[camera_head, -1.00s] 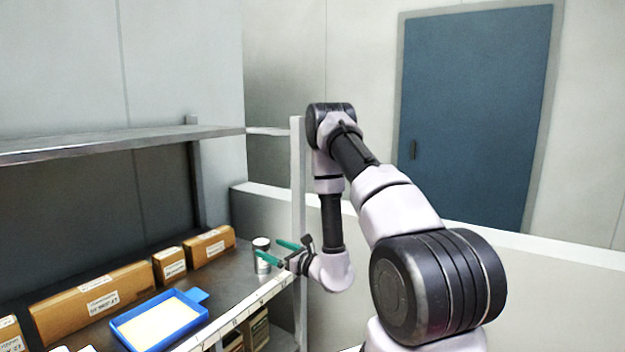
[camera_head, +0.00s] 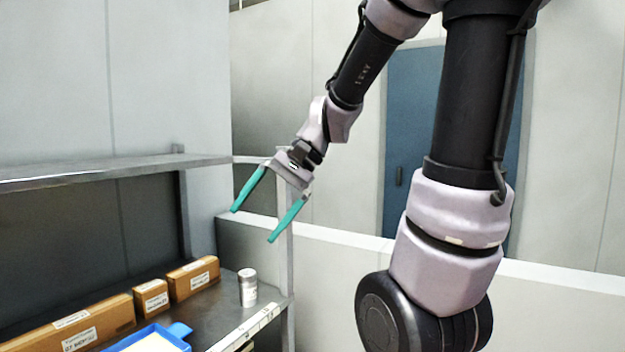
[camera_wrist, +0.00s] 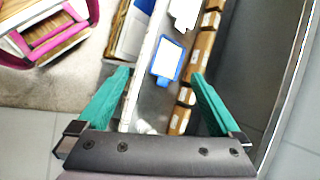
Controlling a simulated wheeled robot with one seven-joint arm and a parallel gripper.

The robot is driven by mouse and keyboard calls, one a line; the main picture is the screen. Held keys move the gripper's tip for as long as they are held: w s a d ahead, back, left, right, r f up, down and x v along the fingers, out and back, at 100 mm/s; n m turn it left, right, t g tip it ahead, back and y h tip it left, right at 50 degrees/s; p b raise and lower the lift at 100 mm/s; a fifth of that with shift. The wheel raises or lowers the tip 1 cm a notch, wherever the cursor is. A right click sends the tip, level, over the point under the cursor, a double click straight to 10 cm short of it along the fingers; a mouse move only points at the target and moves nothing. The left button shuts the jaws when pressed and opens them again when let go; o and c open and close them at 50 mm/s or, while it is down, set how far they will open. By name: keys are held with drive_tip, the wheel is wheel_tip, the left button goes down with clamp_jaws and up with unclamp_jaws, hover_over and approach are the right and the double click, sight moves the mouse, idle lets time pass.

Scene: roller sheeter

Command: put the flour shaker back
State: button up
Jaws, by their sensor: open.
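The flour shaker (camera_head: 247,287) is a small grey metal can with a pale label. It stands upright on the shelf board (camera_head: 222,313) near its right end, in the head view. My gripper (camera_head: 253,226), with two green fingers, is open and empty. It hangs in the air above the shaker, clearly apart from it, fingers pointing down. In the wrist view my gripper (camera_wrist: 162,85) is spread wide with nothing between the tips. I cannot make out the shaker in the wrist view.
A blue tray (camera_head: 180,330) with pale contents lies left of the shaker, and several cardboard boxes (camera_head: 193,278) line the back. An upper shelf (camera_head: 110,170) and a corner post (camera_head: 285,245) stand close to the arm. A pink-rimmed bin (camera_wrist: 45,40) shows in the wrist view.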

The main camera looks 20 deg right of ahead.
drive_tip(key=s+d+r+n+t+h, duration=0.2)
drive_tip(key=d+r+t+h, duration=0.3)
drive_tip(key=d, duration=0.4)
drive_tip(key=shift+s+d+r+t+h, duration=0.2)
drive_tip(key=shift+s+r+t+h, duration=0.2)
drive_tip(key=shift+s+r+t, duration=0.3)
drive_tip(key=shift+w+r+n, duration=0.1)
drive_tip(key=shift+n, duration=0.2)
